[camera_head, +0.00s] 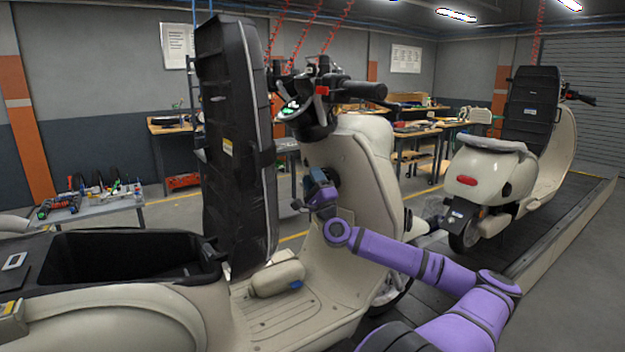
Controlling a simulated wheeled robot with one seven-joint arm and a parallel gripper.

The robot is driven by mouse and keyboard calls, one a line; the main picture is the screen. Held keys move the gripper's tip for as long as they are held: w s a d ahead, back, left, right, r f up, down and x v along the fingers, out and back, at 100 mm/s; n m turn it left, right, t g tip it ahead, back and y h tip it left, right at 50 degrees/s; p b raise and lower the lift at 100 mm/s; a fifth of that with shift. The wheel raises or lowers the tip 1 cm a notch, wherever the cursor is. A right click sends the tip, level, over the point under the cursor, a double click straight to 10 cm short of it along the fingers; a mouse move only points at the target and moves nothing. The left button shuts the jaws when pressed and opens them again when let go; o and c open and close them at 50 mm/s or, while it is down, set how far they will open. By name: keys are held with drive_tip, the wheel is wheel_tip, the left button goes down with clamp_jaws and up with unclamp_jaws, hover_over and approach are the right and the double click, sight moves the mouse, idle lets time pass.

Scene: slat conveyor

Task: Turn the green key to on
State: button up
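A cream scooter (350,165) stands in front of me with its handlebar at the top and its black seat (235,150) raised upright. My purple arm reaches in from the lower right. My gripper (318,188), dark and small in this view, is at the inner face of the scooter's front shield, below the handlebar. Its fingers are too small and dark to tell open from shut, or whether they touch anything. I cannot make out the green key; the gripper and wrist may hide it. A green glow (289,108) shows on the dashboard, above the gripper.
The raised seat stands close to the left of my gripper. An open storage bin (110,258) lies below it. A second scooter (490,190) stands on the conveyor (560,225) at the right. A tool table (95,207) is at the left, with workbenches behind.

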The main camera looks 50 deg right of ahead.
drive_tip(key=v, duration=1)
drive_tip(key=shift+s+f, duration=0.2)
drive_tip(key=shift+s, duration=0.15)
drive_tip(key=v, duration=0.6)
drive_tip(key=shift+a, duration=0.1)
idle(0.5)
